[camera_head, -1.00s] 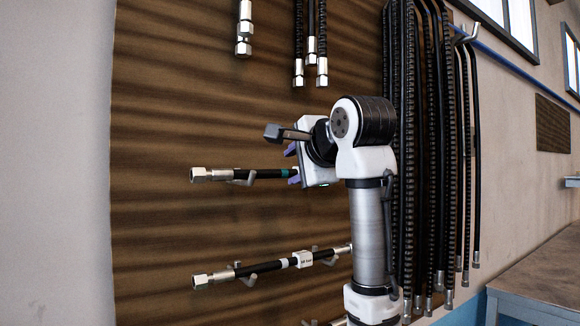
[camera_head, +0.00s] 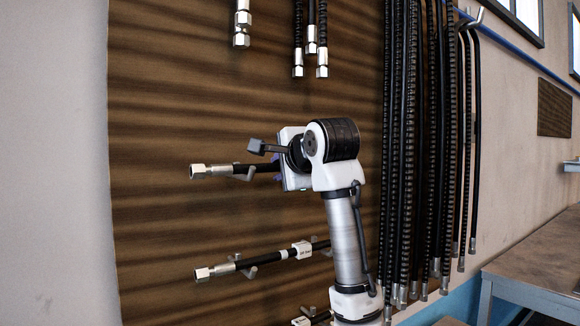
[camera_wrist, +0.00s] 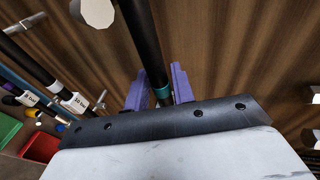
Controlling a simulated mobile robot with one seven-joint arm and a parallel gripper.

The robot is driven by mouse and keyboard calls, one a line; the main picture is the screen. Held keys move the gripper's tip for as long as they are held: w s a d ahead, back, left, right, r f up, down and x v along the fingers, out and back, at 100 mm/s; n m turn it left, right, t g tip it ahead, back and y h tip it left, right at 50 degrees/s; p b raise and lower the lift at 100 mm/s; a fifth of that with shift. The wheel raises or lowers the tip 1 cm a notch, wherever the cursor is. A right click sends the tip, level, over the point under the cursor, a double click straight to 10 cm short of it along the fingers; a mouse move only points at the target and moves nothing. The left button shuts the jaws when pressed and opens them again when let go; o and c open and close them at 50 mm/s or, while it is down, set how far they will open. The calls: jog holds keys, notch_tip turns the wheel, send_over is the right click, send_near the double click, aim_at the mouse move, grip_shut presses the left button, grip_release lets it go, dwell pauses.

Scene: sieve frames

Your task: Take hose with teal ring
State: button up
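The hose with the teal ring (camera_wrist: 162,92) is a short black hose that runs between my gripper's two purple fingers in the wrist view. In the head view this hose (camera_head: 255,168) lies level on a wall hook, its silver end fitting pointing left. My gripper (camera_wrist: 160,70) has its fingers on either side of the hose near the ring. The fingers look apart, with a small gap at the left finger; the right finger is very close to the hose. In the head view my wrist hides the ring and the hose's right part.
A lower hose with a white label (camera_head: 301,250) rests on hooks below, and another labelled one sits lower still. Hoses with silver ends (camera_head: 297,70) hang above. Long black hoses (camera_head: 425,150) hang close on the right. A bench (camera_head: 530,265) stands at right.

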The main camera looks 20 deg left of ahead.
grip_shut()
jog(key=shift+s+d+r, duration=0.1)
jog(key=shift+r, duration=0.05)
